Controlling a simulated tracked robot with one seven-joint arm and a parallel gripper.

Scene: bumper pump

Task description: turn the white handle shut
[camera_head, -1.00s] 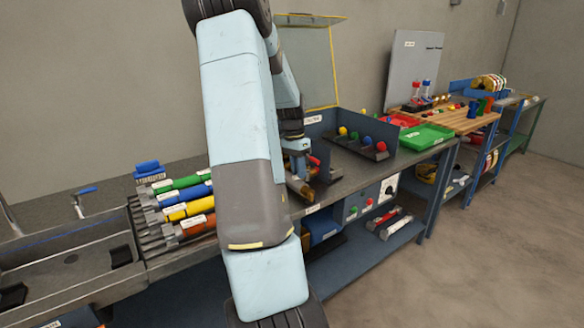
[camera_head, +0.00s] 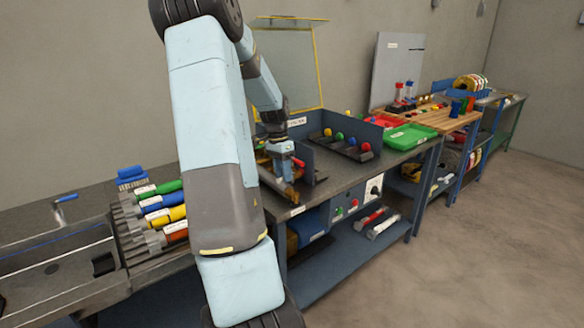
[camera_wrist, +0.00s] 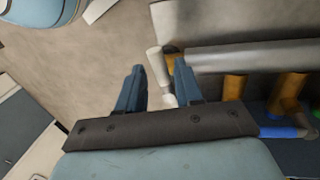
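The white handle (camera_wrist: 157,68) shows in the wrist view as a pale lever with a rounded end. It lies between the two blue fingers of my gripper (camera_wrist: 159,75), nearer the right finger, with a visible gap to the left one. My gripper is open. The handle's lower end is partly hidden by the gripper. Brass-coloured fittings (camera_wrist: 236,87) and a grey bar (camera_wrist: 250,56) are right of it. In the head view my gripper (camera_head: 284,176) is low over the bench beside a brass-coloured part (camera_head: 284,190); the white handle cannot be made out there.
Coloured-handled tools (camera_head: 165,215) lie to the left on the bench. A yellow-edged clear screen (camera_head: 288,65) rises behind. Open floor (camera_head: 480,250) is at right.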

